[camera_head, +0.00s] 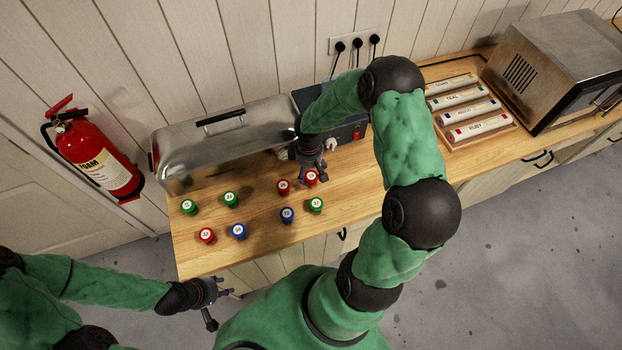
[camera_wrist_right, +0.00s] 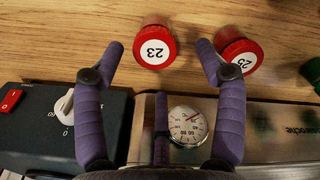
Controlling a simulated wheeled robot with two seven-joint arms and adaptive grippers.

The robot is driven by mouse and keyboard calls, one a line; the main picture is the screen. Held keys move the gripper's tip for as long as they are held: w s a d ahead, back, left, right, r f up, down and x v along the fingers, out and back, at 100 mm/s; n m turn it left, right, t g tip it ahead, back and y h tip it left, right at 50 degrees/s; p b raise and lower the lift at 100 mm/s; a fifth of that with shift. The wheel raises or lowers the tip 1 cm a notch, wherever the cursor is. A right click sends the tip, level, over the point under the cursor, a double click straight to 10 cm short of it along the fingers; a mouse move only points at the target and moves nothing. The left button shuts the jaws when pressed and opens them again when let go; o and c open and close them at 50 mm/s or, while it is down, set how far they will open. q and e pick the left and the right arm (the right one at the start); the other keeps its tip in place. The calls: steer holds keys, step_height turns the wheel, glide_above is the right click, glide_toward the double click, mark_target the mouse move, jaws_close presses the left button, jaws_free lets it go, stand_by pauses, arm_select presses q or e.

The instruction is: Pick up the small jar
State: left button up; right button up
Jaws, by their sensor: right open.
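Several small lidded jars stand upright on the wooden worktop (camera_head: 262,246). Two are red near my right gripper (camera_head: 313,176): one marked 23 (camera_wrist_right: 155,46) and one marked 25 (camera_wrist_right: 239,52). In the head view, red jar 23 (camera_head: 311,178) is close under the gripper, and red jar 25 (camera_head: 283,187) is left of it. In the right wrist view, the purple fingers are spread, and jar 23 shows between their tips, not gripped. A third red jar (camera_head: 206,235) stands further left. My left gripper (camera_head: 222,304) is off the worktop's front edge, fingers apart and empty.
Green jars (camera_head: 231,199) and blue jars (camera_head: 239,232) stand among the red ones. A metal-lidded box (camera_head: 215,140) with a gauge (camera_wrist_right: 187,127) and a dark control box (camera_head: 352,133) stand behind. A rack of labelled rolls (camera_head: 462,108) is at right.

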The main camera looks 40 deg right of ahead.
mark_target(311, 176)
steer(key=f, duration=0.3)
steer(key=shift+s+d+f, duration=0.2)
steer(key=shift+s+f, duration=0.05)
steer(key=shift+f, duration=0.1)
steer(key=shift+w+f, duration=0.1)
steer(key=shift+f, duration=0.1)
steer(key=c, duration=1.3)
